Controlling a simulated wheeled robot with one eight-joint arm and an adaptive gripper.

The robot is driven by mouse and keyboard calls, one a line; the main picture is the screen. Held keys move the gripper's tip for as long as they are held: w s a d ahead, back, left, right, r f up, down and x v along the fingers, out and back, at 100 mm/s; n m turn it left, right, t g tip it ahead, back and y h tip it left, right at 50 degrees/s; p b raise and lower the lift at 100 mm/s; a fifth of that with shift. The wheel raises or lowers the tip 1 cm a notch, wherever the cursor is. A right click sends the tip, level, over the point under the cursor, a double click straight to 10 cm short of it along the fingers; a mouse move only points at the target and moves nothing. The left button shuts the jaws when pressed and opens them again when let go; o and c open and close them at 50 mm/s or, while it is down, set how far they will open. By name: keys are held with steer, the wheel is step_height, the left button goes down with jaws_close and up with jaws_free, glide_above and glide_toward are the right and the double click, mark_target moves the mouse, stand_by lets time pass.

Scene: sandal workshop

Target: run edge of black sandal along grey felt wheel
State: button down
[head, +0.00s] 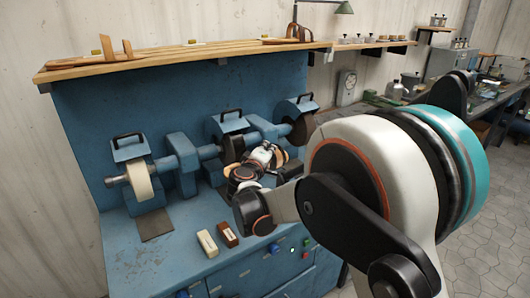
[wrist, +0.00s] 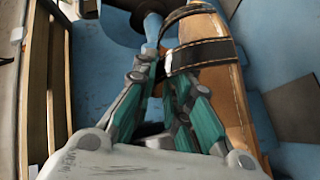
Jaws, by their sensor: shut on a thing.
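My gripper (wrist: 165,60) is shut on a sandal (wrist: 228,85) with black, light-stitched straps and a tan sole. In the wrist view the teal-and-grey fingers close at the strap side, and the sole runs down the right of them. In the head view my gripper (head: 258,162) is in front of the middle of the blue machine and hides most of the sandal. A pale wheel (head: 140,180) is on the shaft at the left. A dark brownish wheel (head: 303,130) is at the right. A middle wheel is partly hidden behind my gripper. I cannot tell which wheel is grey felt, or whether the sandal touches one.
The blue machine bench (head: 160,255) holds a cream bar (head: 207,243) and a brown bar (head: 228,234) near its front. A wooden shelf (head: 190,58) runs above. Hoods cover the wheels. The bench front left is clear.

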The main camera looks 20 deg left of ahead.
mark_target(280, 149)
steer(key=shift+w+d, duration=0.2)
steer(key=shift+w, duration=0.1)
stand_by(0.4)
steer(key=shift+w+d, duration=0.2)
steer(key=shift+w, duration=0.05)
steer(key=shift+w+d, duration=0.25)
steer(key=shift+w, duration=0.05)
stand_by(1.2)
steer(key=shift+w+d, duration=0.2)
steer(key=shift+w, duration=0.1)
steer(key=shift+w+d, duration=0.45)
steer(key=shift+w, duration=0.15)
stand_by(0.3)
steer(key=shift+w+d, duration=0.25)
steer(key=shift+w+d, duration=0.2)
steer(key=shift+w, duration=0.1)
stand_by(1.0)
steer(key=shift+w+d+f+b, duration=0.1)
steer(key=shift+w+d+b, duration=0.25)
steer(key=shift+w, duration=0.15)
stand_by(1.5)
